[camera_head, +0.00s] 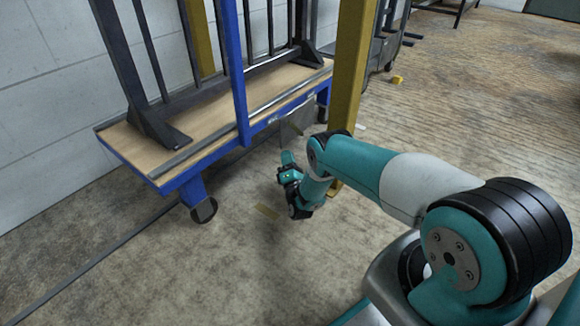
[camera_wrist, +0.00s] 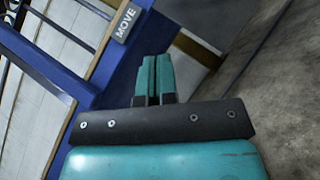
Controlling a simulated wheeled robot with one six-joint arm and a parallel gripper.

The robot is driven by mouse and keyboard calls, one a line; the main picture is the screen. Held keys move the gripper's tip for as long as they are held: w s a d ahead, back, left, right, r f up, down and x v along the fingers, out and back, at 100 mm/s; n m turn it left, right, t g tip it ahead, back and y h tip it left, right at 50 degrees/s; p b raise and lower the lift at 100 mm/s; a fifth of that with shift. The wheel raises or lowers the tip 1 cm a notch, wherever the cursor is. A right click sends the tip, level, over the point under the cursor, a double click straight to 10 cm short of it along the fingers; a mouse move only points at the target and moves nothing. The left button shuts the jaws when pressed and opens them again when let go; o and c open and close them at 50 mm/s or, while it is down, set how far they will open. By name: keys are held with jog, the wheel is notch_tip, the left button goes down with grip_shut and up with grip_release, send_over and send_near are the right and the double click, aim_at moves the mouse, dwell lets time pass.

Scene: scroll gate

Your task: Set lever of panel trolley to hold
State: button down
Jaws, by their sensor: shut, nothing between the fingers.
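The panel trolley (camera_head: 190,178) stands at the left of the head view, with a blue frame, a wooden deck and dark upright racks. In the wrist view its blue frame (camera_wrist: 45,62) carries a grey label reading MOVE (camera_wrist: 126,22), just above and left of my fingertips. I cannot clearly make out the lever in either view. My gripper (camera_head: 287,158) hangs in front of the trolley's right part, below deck level. In the wrist view the teal fingers of my gripper (camera_wrist: 155,62) are together, with nothing between them. I cannot tell whether they touch anything.
A yellow post (camera_head: 350,85) rises close behind my forearm. A grey plate (camera_head: 297,122) shows beside the trolley's edge, near my gripper. A caster (camera_head: 204,210) sits under the trolley. The floor in front is open, with a dark strip (camera_head: 95,262) at left.

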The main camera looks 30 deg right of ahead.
aim_at(296, 129)
jog(key=w+d+r+b, duration=0.3)
jog(key=w+d+r, duration=0.1)
jog(key=w+r, duration=0.1)
jog(key=shift+w, duration=0.2)
jog(key=shift+r, duration=0.1)
